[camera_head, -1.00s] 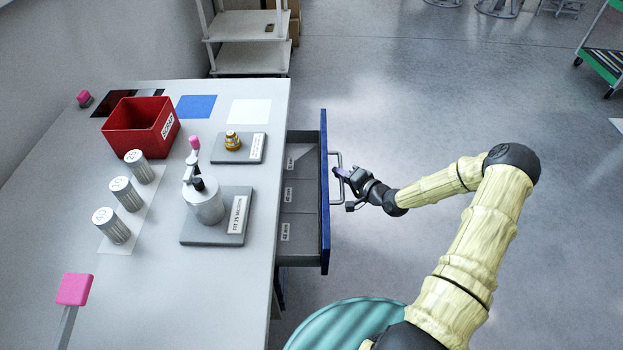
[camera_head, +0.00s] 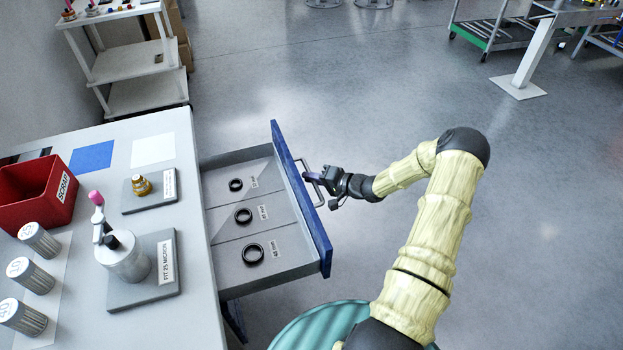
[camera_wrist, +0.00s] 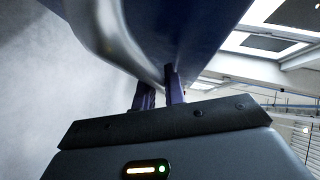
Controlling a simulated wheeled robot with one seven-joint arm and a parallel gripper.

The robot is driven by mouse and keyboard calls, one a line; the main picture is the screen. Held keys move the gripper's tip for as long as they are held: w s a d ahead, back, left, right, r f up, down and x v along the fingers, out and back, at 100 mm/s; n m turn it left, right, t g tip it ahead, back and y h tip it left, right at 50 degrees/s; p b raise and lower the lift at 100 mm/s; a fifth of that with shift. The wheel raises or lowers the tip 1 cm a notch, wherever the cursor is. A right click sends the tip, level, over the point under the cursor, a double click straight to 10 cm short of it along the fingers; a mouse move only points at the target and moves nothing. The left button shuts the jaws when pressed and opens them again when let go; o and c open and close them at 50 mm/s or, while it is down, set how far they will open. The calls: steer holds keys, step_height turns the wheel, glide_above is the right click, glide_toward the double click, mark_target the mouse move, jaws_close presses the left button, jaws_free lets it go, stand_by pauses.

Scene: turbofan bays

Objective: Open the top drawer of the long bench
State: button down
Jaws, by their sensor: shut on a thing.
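The long bench (camera_head: 195,255) stands at the left in the head view. Its top drawer (camera_head: 229,228) is pulled well out, with a blue front (camera_head: 300,200). Three black rings lie inside in separate labelled sections: a small one (camera_head: 236,185), a middle one (camera_head: 243,215) and a larger one (camera_head: 253,253). My gripper (camera_head: 309,176) is at the outer side of the drawer front, shut on its bar handle (camera_head: 317,195). The wrist view shows the gripper fingers (camera_wrist: 159,92) close together below the blue front; the grip itself is partly hidden there.
On the bench are a red scrap bin (camera_head: 38,190), several grey cylinders (camera_head: 30,275), a fixture (camera_head: 124,258) on a plate and a small brass part (camera_head: 141,185). A white shelf (camera_head: 130,60) stands behind. The floor (camera_head: 380,85) right of the drawer is open.

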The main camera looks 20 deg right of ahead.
steer(key=c, duration=1.5)
jaws_free()
steer(key=shift+o, duration=0.2)
steer(key=v, duration=1.7)
steer(key=shift+s, duration=0.2)
